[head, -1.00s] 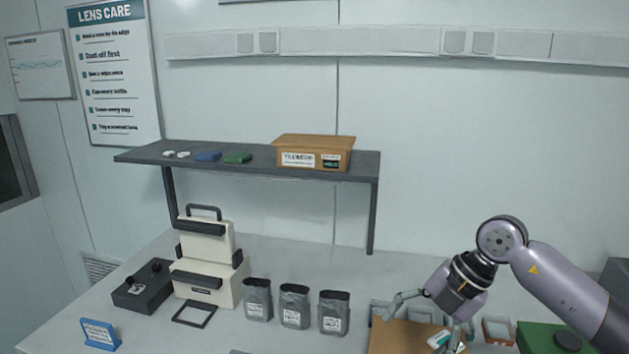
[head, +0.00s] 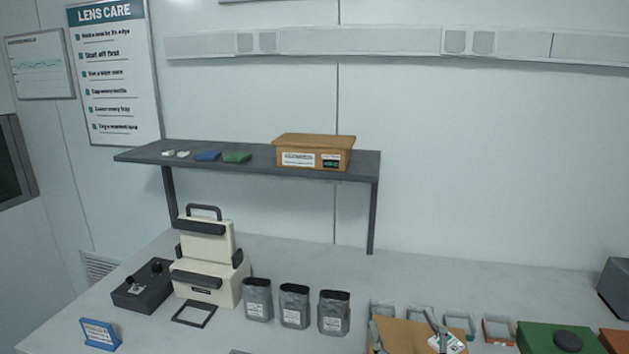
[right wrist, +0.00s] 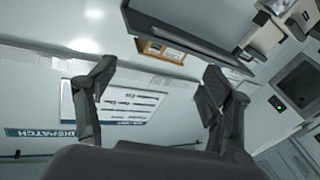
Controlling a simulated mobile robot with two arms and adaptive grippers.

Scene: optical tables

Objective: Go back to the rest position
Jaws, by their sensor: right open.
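My right gripper (head: 407,330) is at the bottom edge of the head view, over a brown board or box (head: 405,340). Its two fingers are spread apart, and most of the hand and arm is cut off below the frame. In the right wrist view the right gripper (right wrist: 155,95) is open, with nothing between its fingers, and faces the wall and a shelf. A small white and teal labelled item (head: 447,343) shows at the brown board, beside the right finger. My left gripper is in neither view.
A cream instrument (head: 208,270) stands left. A shelf (head: 360,165) holds a cardboard box (head: 313,152). The table behind the trays is clear.

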